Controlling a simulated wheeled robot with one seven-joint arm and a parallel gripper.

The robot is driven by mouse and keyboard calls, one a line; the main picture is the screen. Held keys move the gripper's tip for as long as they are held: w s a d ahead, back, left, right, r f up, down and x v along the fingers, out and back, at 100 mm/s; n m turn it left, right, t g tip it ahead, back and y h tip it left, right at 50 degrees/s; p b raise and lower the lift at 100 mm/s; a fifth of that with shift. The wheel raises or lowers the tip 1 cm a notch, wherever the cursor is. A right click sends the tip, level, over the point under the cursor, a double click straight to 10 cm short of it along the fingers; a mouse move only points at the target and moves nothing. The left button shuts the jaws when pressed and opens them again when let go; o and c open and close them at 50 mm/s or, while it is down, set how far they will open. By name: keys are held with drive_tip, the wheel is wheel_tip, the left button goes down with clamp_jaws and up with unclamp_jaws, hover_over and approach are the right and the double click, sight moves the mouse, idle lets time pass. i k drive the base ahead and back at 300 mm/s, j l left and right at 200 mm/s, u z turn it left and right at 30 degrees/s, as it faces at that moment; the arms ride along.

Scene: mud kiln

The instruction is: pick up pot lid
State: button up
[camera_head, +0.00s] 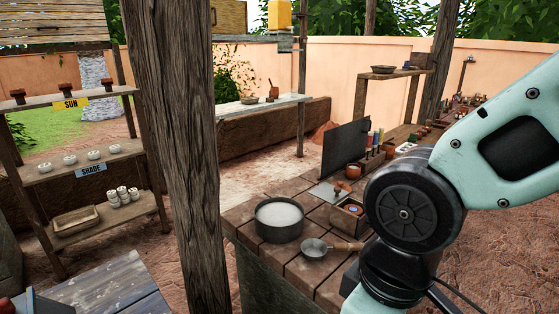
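A dark round pot (279,231) with a white content or white top stands near the left edge of the wooden table. I cannot tell whether the white surface is a lid or what fills the pot. Behind it lies a flat grey plate-like piece (322,192) with a small reddish spot. I cannot tell whether this is the pot lid. My arm fills the right side of the picture, and my gripper is out of sight.
A small pan with a wooden handle (314,249) lies on the plank table (243,215) beside an open wooden box (341,222). A dark upright panel (345,149) stands behind. A thick wooden post (180,150) rises left of the table. Shelves (85,158) stand farther left.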

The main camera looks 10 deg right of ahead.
sight(347, 187)
drive_tip(key=u, duration=0.3)
drive_tip(key=i+l+u, duration=0.1)
drive_tip(key=l+u, duration=0.15)
drive_tip(key=u, duration=0.2)
drive_tip(key=i+l+u, duration=0.1)
drive_tip(key=l+u, duration=0.15)
drive_tip(key=u, duration=0.2)
drive_tip(key=l+u, duration=0.3)
drive_tip(key=u, duration=0.15)
drive_tip(key=l+u, duration=0.1)
drive_tip(key=l, duration=0.85)
drive_tip(key=k+l+u, duration=0.15)
drive_tip(key=l, duration=0.3)
drive_tip(key=l+u, duration=0.1)
drive_tip(key=l, duration=0.35)
drive_tip(key=k+l+u, duration=0.1)
drive_tip(key=l, duration=0.4)
drive_tip(key=k+l, duration=0.1)
drive_tip(key=l, duration=0.35)
drive_tip(key=u, duration=0.05)
